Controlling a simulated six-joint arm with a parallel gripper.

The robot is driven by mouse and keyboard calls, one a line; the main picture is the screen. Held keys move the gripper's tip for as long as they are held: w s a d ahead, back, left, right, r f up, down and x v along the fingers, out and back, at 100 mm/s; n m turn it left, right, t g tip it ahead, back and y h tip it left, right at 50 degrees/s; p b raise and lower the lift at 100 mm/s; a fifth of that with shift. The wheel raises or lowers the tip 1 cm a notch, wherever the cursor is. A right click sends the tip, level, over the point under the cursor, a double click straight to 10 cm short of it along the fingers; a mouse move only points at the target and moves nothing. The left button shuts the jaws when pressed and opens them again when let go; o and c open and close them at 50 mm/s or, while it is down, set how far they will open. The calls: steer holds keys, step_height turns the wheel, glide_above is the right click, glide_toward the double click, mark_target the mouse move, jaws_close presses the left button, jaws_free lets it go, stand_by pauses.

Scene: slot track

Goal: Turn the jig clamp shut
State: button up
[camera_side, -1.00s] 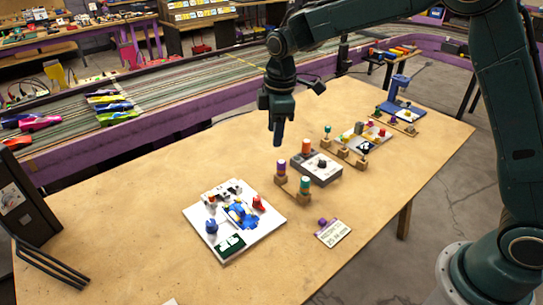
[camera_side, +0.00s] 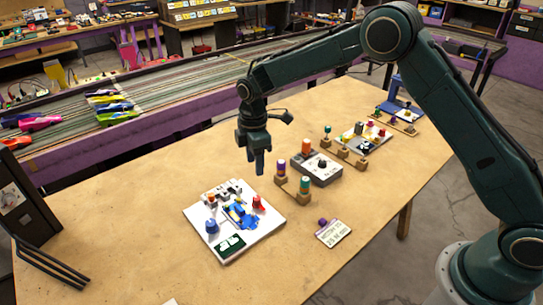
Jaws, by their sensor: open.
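The jig is a white plate (camera_side: 255,234) on the near left part of the table, holding a small blue car (camera_side: 240,214). A red knob (camera_side: 257,203) stands at its right side and a blue knob (camera_side: 212,227) at its left front. I cannot tell from this view which one turns the clamp, or how far it is turned. My gripper (camera_side: 259,168) points down above the table, behind and above the jig's right side, apart from it. It is open and empty, though the gap between its fingers hardly shows.
A wooden stand with purple and teal-topped pegs (camera_side: 293,186) is right of the jig. A grey box (camera_side: 321,168) with a black knob is behind it.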

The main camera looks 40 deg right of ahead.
mark_target(257, 198)
step_height(257, 198, down, 13)
steer(key=shift+r, duration=0.1)
stand_by(0.5)
jaws_close()
